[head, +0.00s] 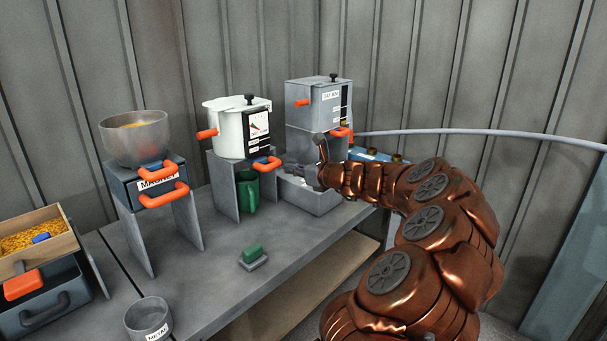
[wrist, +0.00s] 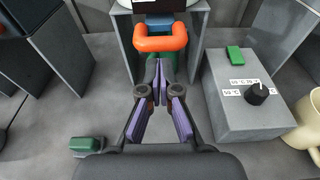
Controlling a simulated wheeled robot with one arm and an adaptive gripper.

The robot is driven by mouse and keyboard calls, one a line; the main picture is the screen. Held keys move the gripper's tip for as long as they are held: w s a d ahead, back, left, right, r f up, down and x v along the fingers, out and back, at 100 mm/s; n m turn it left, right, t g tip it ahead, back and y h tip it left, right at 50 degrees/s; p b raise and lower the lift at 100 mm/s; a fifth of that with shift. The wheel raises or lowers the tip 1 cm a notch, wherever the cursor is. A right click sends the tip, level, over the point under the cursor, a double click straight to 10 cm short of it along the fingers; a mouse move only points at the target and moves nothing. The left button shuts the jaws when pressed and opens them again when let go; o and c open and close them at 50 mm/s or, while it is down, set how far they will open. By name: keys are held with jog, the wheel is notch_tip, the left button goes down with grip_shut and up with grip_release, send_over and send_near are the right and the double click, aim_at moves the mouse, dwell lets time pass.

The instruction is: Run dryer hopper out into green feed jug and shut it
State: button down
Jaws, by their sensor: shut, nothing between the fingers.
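The white dryer hopper (head: 226,120) stands on a grey stand, with a gauge strip on its front and an orange knob on its left. Its orange gate handle (head: 267,164) sticks out below; the handle also shows in the wrist view (wrist: 160,43). I cannot tell how far the gate is open. The green feed jug (head: 247,192) stands under the hopper, inside the stand; its contents are hidden. My gripper (wrist: 159,80) is shut and empty, in front of the stand and below the handle in the wrist view, covering part of the jug.
A grey box with a dial and green switch (wrist: 235,95) stands right of my gripper, beside a cream mug (wrist: 306,128). A second grey hopper (head: 315,103) stands behind. A magnet unit with a bowl (head: 135,138) is left. A small green-topped block (head: 252,254) lies on the bench.

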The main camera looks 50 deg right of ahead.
aim_at(275, 166)
jog(key=shift+w+f+b, duration=0.25)
jog(key=shift+w, duration=0.95)
jog(key=shift+w+f+b, duration=0.2)
jog(key=shift+w, duration=0.95)
